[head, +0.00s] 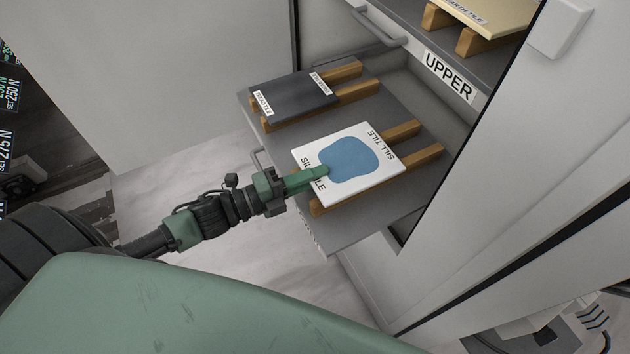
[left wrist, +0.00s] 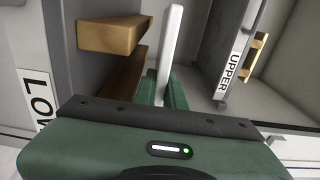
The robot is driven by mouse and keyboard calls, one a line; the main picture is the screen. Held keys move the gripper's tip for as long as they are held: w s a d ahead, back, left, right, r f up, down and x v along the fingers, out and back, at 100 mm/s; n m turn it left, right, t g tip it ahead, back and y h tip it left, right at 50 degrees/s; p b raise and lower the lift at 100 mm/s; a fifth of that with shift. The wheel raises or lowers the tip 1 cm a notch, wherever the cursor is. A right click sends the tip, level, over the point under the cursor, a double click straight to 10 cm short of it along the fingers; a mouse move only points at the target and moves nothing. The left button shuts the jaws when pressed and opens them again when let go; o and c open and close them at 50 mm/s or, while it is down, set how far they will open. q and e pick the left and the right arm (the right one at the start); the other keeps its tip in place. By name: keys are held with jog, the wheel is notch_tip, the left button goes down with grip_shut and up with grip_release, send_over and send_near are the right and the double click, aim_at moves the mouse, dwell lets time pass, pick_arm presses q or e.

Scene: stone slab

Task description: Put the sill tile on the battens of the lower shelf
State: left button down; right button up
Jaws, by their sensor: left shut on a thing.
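The sill tile (head: 350,160) is a white slab with a blue patch and "SILL TILE" labels at two edges. My left gripper (head: 318,174) is shut on its near edge, covering part of one label. The tile is over two wooden battens (head: 424,158) of the pulled-out grey lower shelf (head: 395,108); their far ends stick out past it. In the left wrist view the tile (left wrist: 171,40) shows edge-on as a white strip in my fingers (left wrist: 165,92). A narrow gap shows between it and the battens (left wrist: 110,36), so it appears slightly above them. My right gripper is not in view.
A dark tile (head: 292,97) lies on the other batten pair, left of the sill tile. The upper shelf (head: 449,78), marked "UPPER", holds a cream tile (head: 490,14) at top right. Cabinet walls and a white door (head: 490,210) flank the shelf on the right.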

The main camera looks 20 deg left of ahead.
pick_arm(q)
jog(key=shift+f, duration=1.15)
jog(key=c, duration=1.9)
grip_release()
jog(key=shift+f, duration=0.25)
jog(key=o, duration=0.4)
